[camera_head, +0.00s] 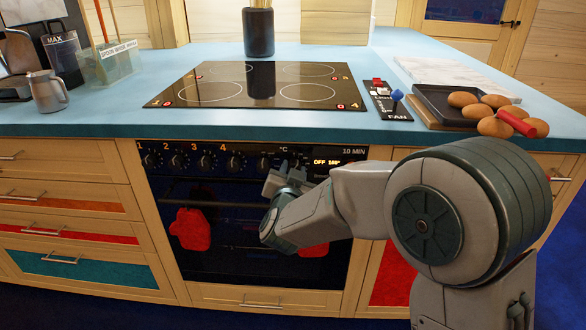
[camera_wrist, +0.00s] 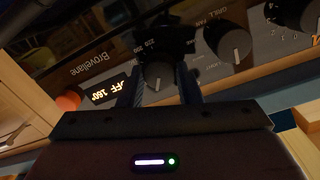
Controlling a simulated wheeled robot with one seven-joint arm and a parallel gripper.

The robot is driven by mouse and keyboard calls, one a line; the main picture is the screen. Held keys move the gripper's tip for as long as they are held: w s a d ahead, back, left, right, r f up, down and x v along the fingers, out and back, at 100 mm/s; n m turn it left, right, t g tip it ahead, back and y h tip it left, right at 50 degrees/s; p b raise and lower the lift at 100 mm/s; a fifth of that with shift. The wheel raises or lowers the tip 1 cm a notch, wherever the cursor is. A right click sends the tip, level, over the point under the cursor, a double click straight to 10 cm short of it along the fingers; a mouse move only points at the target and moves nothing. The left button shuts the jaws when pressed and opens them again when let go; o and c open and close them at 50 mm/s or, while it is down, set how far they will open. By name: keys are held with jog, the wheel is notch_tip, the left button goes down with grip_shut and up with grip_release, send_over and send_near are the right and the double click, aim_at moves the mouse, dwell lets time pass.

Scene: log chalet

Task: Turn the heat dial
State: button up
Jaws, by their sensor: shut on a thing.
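The oven's control panel (camera_head: 240,160) runs along the front of the counter. My gripper (camera_head: 287,170) is at the panel just below the °C mark and hides the dial there. In the wrist view, the heat dial (camera_wrist: 159,78), with temperature numbers around it, sits between the two fingers of my gripper (camera_wrist: 161,88). The fingers are shut on it, one on each side. A white pointer line shows on the dial. The display also shows in the wrist view (camera_wrist: 108,90).
Other dials (camera_wrist: 228,43) sit close beside the gripped one. The oven door (camera_head: 240,235) below carries red mitts (camera_head: 190,229).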

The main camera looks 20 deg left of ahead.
jog(key=shift+a+n+p, duration=0.1)
jog(key=shift+n+p, duration=1.15)
jog(key=shift+n, duration=1.85)
jog(key=o, duration=1)
jog(key=p+v, duration=0.1)
jog(key=v, duration=1.3)
jog(key=shift+a+f+p, duration=0.1)
jog(key=shift+f+p, duration=0.15)
jog(key=shift+p, duration=0.1)
